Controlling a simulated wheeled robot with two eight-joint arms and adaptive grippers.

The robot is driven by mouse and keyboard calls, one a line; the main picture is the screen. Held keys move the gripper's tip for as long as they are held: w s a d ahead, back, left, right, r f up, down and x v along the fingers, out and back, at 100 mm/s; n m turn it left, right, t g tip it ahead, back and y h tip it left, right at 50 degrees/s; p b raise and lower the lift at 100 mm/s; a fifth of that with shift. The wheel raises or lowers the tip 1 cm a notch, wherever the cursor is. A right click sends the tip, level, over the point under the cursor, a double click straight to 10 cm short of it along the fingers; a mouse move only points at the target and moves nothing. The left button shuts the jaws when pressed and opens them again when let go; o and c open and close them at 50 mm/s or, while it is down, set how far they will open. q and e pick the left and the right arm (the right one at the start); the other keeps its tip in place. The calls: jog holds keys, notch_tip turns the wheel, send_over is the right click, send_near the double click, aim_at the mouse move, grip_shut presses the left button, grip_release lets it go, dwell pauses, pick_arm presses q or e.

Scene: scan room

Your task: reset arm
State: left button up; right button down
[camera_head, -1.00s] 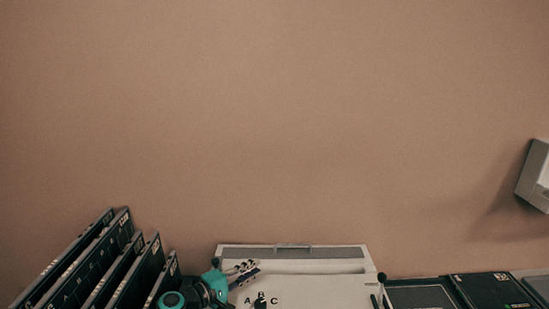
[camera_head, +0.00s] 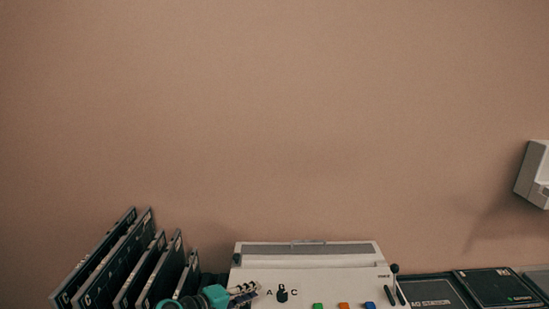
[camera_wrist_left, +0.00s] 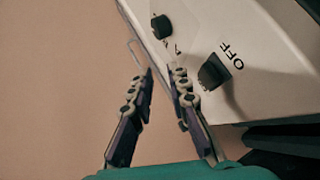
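My left gripper (camera_head: 252,290) comes in low at the bottom of the head view, with teal parts and dark fingers, in front of the left side of a pale scanner-like machine (camera_head: 305,265). In the left wrist view, its two fingers (camera_wrist_left: 161,72) stand a little apart with nothing between them. Beyond the fingertips are the machine's pale panel (camera_wrist_left: 215,30) and a black knob by the word OFF (camera_wrist_left: 213,72). I cannot tell whether a fingertip touches the panel. My right gripper is in neither view.
Several dark upright folders (camera_head: 117,262) stand left of my gripper. The machine has an A-B-C knob (camera_head: 281,295), coloured buttons and a lever (camera_head: 395,282). Dark flat panels (camera_head: 497,288) lie to its right. A pale box (camera_head: 534,175) is on the bare wall.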

pick_arm(q)
jog(key=s+a+f+m+g+y, duration=0.1)
jog(key=s+a+m+y, duration=0.3)
jog(key=s, duration=0.7)
jog(key=s+a+f+m+g+y, duration=0.1)
jog(key=s+a+y, duration=0.4)
jog(key=s, duration=0.6)
jog(key=a+f+m, duration=0.1)
jog(key=a+m, duration=0.1)
jog(key=shift+s+f+m+y, duration=0.25)
jog(key=shift+s+m+y, duration=0.05)
jog(key=shift+s+m, duration=0.1)
